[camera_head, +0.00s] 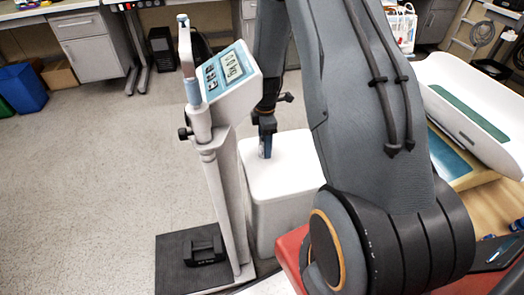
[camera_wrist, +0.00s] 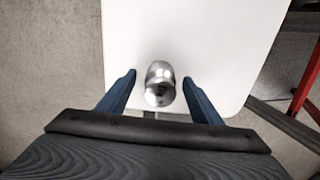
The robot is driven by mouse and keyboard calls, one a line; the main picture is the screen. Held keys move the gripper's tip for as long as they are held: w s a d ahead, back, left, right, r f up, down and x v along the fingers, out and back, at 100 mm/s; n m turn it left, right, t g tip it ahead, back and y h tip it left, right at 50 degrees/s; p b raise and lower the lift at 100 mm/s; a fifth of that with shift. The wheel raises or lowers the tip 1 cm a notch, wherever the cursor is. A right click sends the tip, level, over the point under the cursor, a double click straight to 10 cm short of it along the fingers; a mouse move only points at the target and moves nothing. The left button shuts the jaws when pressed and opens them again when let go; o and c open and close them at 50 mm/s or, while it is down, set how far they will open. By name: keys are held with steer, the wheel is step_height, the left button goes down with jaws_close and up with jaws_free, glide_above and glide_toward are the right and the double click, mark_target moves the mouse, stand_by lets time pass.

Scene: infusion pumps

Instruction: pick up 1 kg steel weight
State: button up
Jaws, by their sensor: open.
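The steel weight (camera_wrist: 160,82) is a small shiny metal cylinder with a rounded knob. In the wrist view it stands on a white surface (camera_wrist: 215,45), near its edge. My gripper (camera_wrist: 160,82) is open, with one blue finger on each side of the weight and a visible gap on both sides. In the head view my gripper (camera_head: 265,148) points down over the top of a white box-like stand (camera_head: 290,165). The weight cannot be made out there; my arm and gripper cover that area.
A platform scale with a column and display (camera_head: 232,72) stands just left of the white stand, with a black block weight (camera_head: 204,250) on its base. A white baby scale (camera_head: 470,110) sits on a table at the right. Open floor (camera_head: 90,170) lies at the left.

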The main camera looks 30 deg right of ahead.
steer(key=shift+f+b, duration=0.4)
steer(key=shift+f, duration=0.55)
steer(key=shift+c, duration=0.2)
jaws_close()
steer(key=shift+r, duration=0.1)
steer(key=shift+w+r, duration=0.1)
steer(key=shift+r, duration=0.05)
